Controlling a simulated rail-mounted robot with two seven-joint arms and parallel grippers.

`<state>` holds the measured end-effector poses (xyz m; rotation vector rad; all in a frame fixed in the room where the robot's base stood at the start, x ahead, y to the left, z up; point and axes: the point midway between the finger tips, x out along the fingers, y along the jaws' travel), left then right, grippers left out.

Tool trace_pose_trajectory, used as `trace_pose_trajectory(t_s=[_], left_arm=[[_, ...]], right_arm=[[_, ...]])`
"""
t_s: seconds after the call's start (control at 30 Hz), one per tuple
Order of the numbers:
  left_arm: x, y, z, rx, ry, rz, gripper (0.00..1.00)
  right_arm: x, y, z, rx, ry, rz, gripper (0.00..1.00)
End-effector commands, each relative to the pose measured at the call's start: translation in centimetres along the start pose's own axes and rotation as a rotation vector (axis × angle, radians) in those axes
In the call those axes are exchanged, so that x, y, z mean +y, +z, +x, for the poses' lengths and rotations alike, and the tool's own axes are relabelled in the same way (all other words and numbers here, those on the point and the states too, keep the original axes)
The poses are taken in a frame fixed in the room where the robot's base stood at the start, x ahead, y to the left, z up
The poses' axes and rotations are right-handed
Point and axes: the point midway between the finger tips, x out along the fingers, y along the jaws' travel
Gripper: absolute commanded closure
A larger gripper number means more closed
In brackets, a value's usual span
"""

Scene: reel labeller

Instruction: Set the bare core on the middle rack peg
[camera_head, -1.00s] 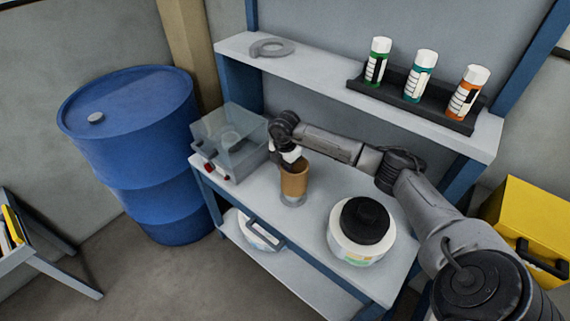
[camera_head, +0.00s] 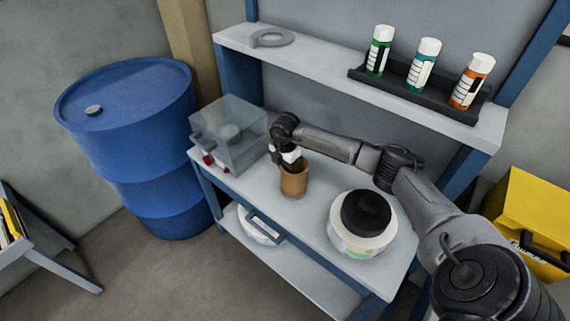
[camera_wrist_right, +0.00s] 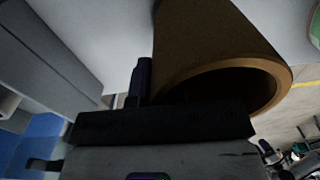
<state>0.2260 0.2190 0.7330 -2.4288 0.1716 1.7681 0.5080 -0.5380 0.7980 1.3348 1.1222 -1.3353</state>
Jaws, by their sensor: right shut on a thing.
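The bare core is a brown cardboard tube (camera_head: 294,180), upright on or just above the workbench, left of centre in the head view. I cannot tell whether its bottom touches what is below. My right gripper (camera_head: 288,163) is at the core's upper rim and shut on its wall. In the right wrist view the core (camera_wrist_right: 205,35) fills the upper middle, its open, hollow end facing the camera. A dark finger (camera_wrist_right: 141,82) of my right gripper lies against its side. I cannot make out a middle rack peg. My left gripper is not in view.
A clear-covered box (camera_head: 228,135) stands left of the core. A white reel with a black hub (camera_head: 363,225) stands to the right. The upper shelf (camera_head: 330,72) holds a grey ring (camera_head: 271,38) and a black tray (camera_head: 415,93) of bottles. A blue drum (camera_head: 130,150) stands left.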

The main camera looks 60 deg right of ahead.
Motion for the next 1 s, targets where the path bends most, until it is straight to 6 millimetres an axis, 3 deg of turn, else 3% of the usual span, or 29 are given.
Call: trace_pose_trajectory(t_s=[0.53, 0.57, 0.8, 1.0], left_arm=[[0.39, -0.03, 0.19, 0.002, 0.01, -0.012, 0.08], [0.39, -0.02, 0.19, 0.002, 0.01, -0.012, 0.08], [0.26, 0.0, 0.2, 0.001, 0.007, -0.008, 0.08], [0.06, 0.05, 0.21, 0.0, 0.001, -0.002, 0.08]], right_arm=[[-0.01, 0.01, 0.55, 0.0, 0.0, 0.0, 1.0], [-0.01, 0.01, 0.54, 0.0, 0.0, 0.0, 0.86], [-0.01, 0.01, 0.54, 0.0, 0.0, 0.0, 0.63], [-0.02, 0.02, 0.54, 0.0, -0.001, 0.0, 0.59]])
